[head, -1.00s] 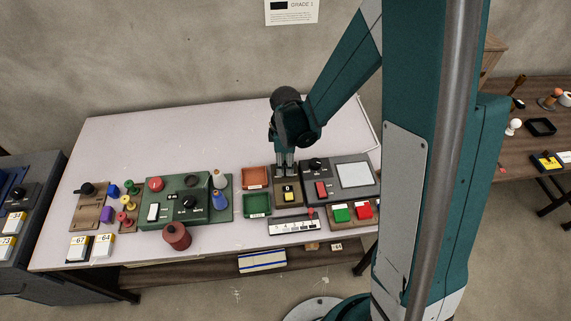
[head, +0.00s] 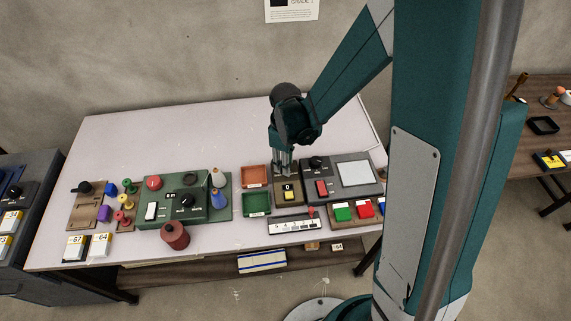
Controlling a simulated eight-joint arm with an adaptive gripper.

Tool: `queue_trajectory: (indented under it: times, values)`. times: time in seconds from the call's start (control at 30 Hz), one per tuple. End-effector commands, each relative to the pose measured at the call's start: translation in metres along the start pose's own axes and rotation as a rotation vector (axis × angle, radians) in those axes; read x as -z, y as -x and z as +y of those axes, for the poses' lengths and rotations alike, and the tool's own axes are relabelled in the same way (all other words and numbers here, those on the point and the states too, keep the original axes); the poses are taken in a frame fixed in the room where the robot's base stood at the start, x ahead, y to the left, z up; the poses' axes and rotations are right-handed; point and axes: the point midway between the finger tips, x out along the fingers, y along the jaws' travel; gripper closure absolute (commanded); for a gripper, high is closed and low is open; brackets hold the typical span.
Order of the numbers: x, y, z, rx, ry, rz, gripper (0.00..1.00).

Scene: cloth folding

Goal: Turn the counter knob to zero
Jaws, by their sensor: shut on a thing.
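The counter (head: 290,201) is a small brown box with a dark display (head: 288,187) and a yellow button (head: 289,196). The display shows one light digit that looks like 0, but it is very small. My gripper (head: 284,171) points straight down at the counter's back edge, behind the display. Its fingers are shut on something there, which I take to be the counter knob. The fingers hide the knob, so its pointer cannot be read.
A grey console (head: 335,187) with a black knob and red switch stands close on the right. Orange (head: 255,187) and green (head: 257,216) trays lie on the left. A white slider panel (head: 293,225) lies in front. The table's (head: 150,135) back half is clear.

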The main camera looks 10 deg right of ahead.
Motion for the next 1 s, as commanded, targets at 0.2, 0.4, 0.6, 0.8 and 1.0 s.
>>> queue_trajectory:
  times: [0.2,0.4,0.6,0.8,1.0]
  values:
    - [0.0002,-0.0010,-0.0009,0.000,-0.205,0.000,0.86]
    - [0.0005,-0.0010,-0.0016,0.000,-0.396,0.000,0.86]
    - [0.0010,-0.0008,-0.0022,0.000,-0.586,0.000,0.86]
    - [0.0014,-0.0004,-0.0028,0.000,-0.772,0.001,0.86]
    - [0.0018,-0.0003,-0.0033,0.000,-0.929,0.001,0.86]
